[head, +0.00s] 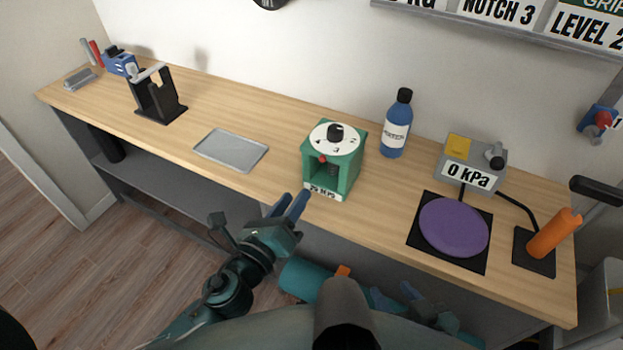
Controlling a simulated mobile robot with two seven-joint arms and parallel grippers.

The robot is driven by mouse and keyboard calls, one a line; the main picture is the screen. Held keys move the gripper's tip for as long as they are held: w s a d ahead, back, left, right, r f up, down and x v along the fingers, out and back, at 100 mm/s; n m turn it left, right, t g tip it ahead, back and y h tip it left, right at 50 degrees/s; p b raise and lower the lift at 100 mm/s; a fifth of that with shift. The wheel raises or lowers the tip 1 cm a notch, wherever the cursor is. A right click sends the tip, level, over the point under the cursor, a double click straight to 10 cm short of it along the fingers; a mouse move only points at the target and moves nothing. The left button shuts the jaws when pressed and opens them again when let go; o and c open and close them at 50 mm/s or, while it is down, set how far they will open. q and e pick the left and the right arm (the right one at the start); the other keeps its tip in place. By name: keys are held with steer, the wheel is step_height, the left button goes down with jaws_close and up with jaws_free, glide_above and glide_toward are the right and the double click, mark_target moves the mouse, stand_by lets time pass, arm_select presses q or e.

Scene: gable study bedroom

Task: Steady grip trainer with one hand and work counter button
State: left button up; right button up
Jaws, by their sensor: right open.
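A green boxy device (348,177) with a white numbered dial and black knob on top stands upright near the table's middle front. It looks like the grip trainer. A small red button-like part (322,159) sits at its front top edge, above a dark opening. My right gripper (397,294) is low, in front of the table edge, open and empty.
A grey tray (231,150) lies left of the green device. A blue bottle (396,125), a grey "0 kPa" box (472,164), a purple disc (453,228) and an orange handle (553,235) stand right. A black stand (157,100) is far left. The wooden table (270,100) is bare behind the tray.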

steer(key=shift+o, duration=0.6)
steer(key=shift+w+f, duration=0.1)
steer(key=shift+o, duration=0.4)
steer(key=n+t+y, duration=0.5)
steer(key=n, duration=2.2)
glide_toward(341, 134)
steer(key=s+d, duration=0.5)
steer(key=d, duration=0.1)
steer(key=w+a+n+g+y, duration=0.1)
steer(key=w+a+n, duration=0.2)
steer(key=w+n, duration=0.1)
steer(key=w+a+n+g+y, duration=0.1)
steer(key=w+a+n, duration=0.3)
steer(key=n, duration=0.2)
steer(key=w+a+r+n+g+y, duration=0.1)
steer(key=w+a+n, duration=0.2)
steer(key=w+n, duration=0.2)
steer(key=shift+w+a+n+g, duration=0.1)
steer(key=shift+a+n+g, duration=0.1)
steer(key=shift+n+g, duration=0.15)
arm_select(q)
steer(key=shift+w+d+r, duration=0.1)
steer(key=shift+w+d, duration=0.1)
